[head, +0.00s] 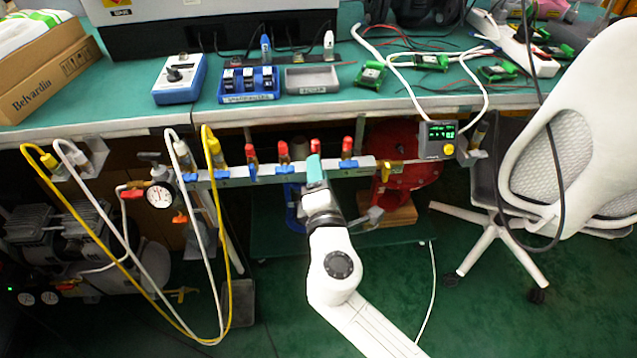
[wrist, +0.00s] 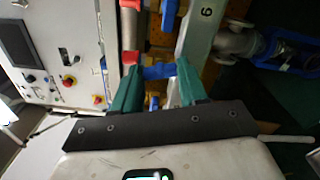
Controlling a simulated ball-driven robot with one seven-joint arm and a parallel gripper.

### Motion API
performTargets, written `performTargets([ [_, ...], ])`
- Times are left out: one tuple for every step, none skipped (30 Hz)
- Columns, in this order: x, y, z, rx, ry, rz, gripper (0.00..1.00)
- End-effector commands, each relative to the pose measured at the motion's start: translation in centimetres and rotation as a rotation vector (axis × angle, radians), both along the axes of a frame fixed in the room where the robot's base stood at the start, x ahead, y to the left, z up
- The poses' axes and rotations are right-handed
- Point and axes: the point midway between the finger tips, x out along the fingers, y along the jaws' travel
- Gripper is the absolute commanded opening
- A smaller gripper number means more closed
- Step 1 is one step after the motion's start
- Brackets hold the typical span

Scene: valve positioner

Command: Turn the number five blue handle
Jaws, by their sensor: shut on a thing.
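A grey valve rail (head: 235,177) runs below the bench edge in the head view, with several blue handles (head: 252,172) under red-capped fittings (head: 250,155). My gripper (head: 314,165) reaches up to the rail and covers one handle there. In the wrist view my gripper's green fingers (wrist: 158,88) are shut on a blue handle (wrist: 158,72), one on each side of it. Its own number is hidden. Another blue handle (wrist: 169,12) shows further up, near a rail label reading 6 (wrist: 206,12).
A white chair (head: 570,150) stands to the right. A pressure gauge (head: 160,195) and hanging yellow and white hoses (head: 228,270) are at the left. A small display box (head: 437,140) sits at the rail's right end. The green floor in front is partly clear.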

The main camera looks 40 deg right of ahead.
Motion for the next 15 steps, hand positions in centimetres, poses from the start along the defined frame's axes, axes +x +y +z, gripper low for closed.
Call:
performTargets([
  [-0.04,-0.05,-0.47,0.032,-0.025,-0.002,0.12],
  [-0.04,-0.06,-0.45,0.050,-0.038,-0.002,0.12],
  [-0.05,-0.06,-0.44,0.076,-0.058,-0.002,0.12],
  [-0.05,-0.07,-0.43,0.093,-0.069,-0.002,0.12],
  [-0.05,-0.07,-0.42,0.109,-0.081,-0.002,0.12],
  [-0.06,-0.07,-0.41,0.130,-0.097,-0.002,0.12],
  [-0.05,-0.07,-0.39,0.144,-0.108,-0.002,0.12],
  [-0.05,-0.07,-0.37,0.159,-0.119,-0.002,0.12],
  [-0.05,-0.06,-0.34,0.176,-0.132,-0.002,0.12],
  [-0.05,-0.06,-0.33,0.186,-0.140,-0.002,0.12],
  [-0.04,-0.06,-0.32,0.197,-0.147,-0.002,0.12],
  [-0.04,-0.06,-0.31,0.212,-0.158,-0.002,0.12],
  [-0.04,-0.05,-0.30,0.221,-0.164,-0.002,0.12],
  [-0.04,-0.06,-0.29,0.228,-0.170,-0.002,0.12],
  [-0.04,-0.07,-0.26,0.237,-0.176,-0.002,0.12],
])
